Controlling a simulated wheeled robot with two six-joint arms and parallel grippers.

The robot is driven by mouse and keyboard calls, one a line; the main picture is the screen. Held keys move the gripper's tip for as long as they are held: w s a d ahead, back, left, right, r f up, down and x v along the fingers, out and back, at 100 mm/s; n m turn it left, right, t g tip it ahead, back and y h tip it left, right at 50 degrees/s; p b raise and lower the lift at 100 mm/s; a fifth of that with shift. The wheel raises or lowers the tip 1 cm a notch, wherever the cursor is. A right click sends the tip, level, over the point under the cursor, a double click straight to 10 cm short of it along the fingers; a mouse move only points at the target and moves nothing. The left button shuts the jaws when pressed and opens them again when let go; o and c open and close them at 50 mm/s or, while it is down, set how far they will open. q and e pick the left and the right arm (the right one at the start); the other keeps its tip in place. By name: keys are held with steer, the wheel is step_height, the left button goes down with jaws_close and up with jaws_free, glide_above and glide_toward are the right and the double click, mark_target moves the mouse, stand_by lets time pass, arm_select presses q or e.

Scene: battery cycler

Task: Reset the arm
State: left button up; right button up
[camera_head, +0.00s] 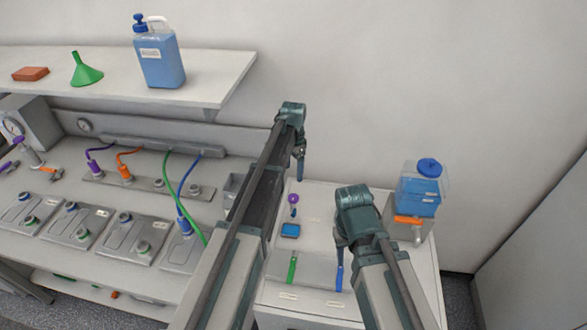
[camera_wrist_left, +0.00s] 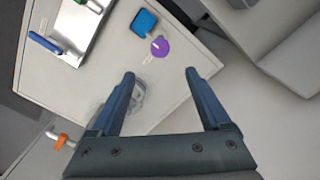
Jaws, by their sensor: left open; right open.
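The white table (camera_head: 315,200) bears a purple-topped tool (camera_head: 293,200), a blue square item (camera_head: 290,231), and a tray with green (camera_head: 292,270) and blue (camera_head: 339,277) handles. A blue-liquid tank (camera_head: 420,190) stands right. Hoses and the bench with grey units (camera_head: 135,238) lie left, under a shelf (camera_head: 110,85).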

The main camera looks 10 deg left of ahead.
arm_select(q)
steer(key=shift+r, duration=0.1)
arm_select(e)
steer(key=shift+r, duration=0.1)
stand_by(0.3)
arm_select(q)
steer(key=s+d+f+n+b, duration=0.1)
steer(key=s+d+f+b, duration=0.1)
steer(key=s, duration=0.8)
steer(key=s+d+f+n+b, duration=0.2)
steer(key=s+d+f+b, duration=0.1)
steer(key=s, duration=0.6)
steer(key=s+d+f+n+y+b, duration=0.1)
steer(key=s+d+f+n+b, duration=0.1)
steer(key=s, duration=0.8)
step_height(320, 180, down, 3)
steer(key=d+b, duration=0.1)
steer(key=b, duration=0.2)
steer(key=shift+s+d, duration=0.2)
steer(key=shift+s, duration=0.15)
arm_select(e)
step_height(320, 180, down, 10)
arm_select(q)
steer(key=shift+r, duration=0.1)
arm_select(e)
steer(key=shift+o, duration=0.5)
